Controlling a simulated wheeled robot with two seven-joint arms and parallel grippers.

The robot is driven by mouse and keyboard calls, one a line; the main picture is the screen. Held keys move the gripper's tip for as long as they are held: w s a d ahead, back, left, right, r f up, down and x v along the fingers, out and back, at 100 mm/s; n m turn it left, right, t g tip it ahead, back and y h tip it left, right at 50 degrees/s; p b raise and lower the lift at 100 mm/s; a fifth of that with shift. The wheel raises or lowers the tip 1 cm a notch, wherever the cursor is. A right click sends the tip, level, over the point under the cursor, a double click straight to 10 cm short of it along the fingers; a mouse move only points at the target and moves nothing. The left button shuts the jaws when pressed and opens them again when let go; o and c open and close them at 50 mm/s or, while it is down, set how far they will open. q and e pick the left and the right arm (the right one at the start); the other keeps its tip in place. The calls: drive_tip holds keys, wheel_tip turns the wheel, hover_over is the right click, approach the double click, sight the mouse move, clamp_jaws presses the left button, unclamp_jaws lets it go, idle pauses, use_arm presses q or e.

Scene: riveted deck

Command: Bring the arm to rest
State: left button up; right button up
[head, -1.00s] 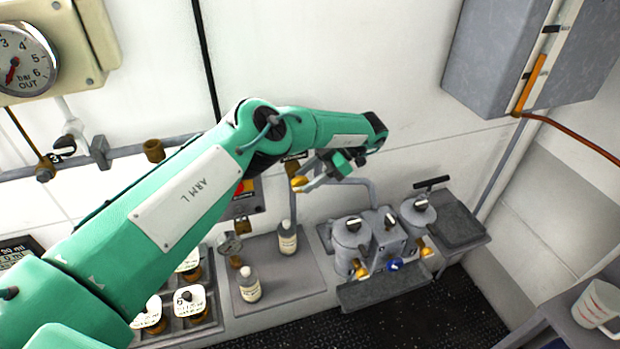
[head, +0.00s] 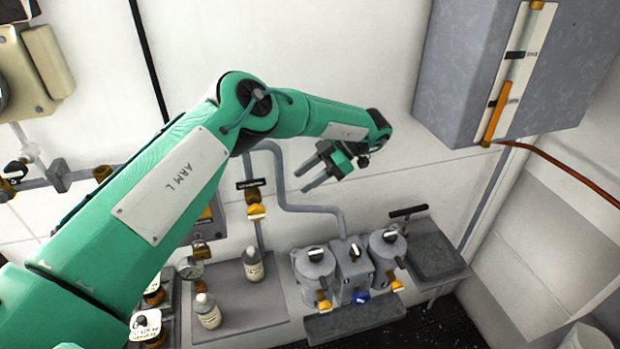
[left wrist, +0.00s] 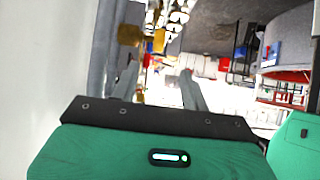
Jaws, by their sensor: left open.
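My left arm, green with a plate marked "ARM L", comes in from the left in the head view. My left gripper (head: 312,178) is open and empty, held in the air in front of the white wall. Its two grey fingers point left and down, apart from each other. They also show in the left wrist view (left wrist: 158,90), with nothing between them. A brass valve (head: 256,202) on a grey pipe is to the left of the fingertips and lower in the head view. My right gripper does not show.
Below stand two bottles (head: 208,311) on a grey shelf (head: 240,301). To the right are grey canisters (head: 315,268) with brass taps and a grey tray (head: 365,317). A large grey tank (head: 450,75) hangs at upper right. The wall between arm and tank is clear.

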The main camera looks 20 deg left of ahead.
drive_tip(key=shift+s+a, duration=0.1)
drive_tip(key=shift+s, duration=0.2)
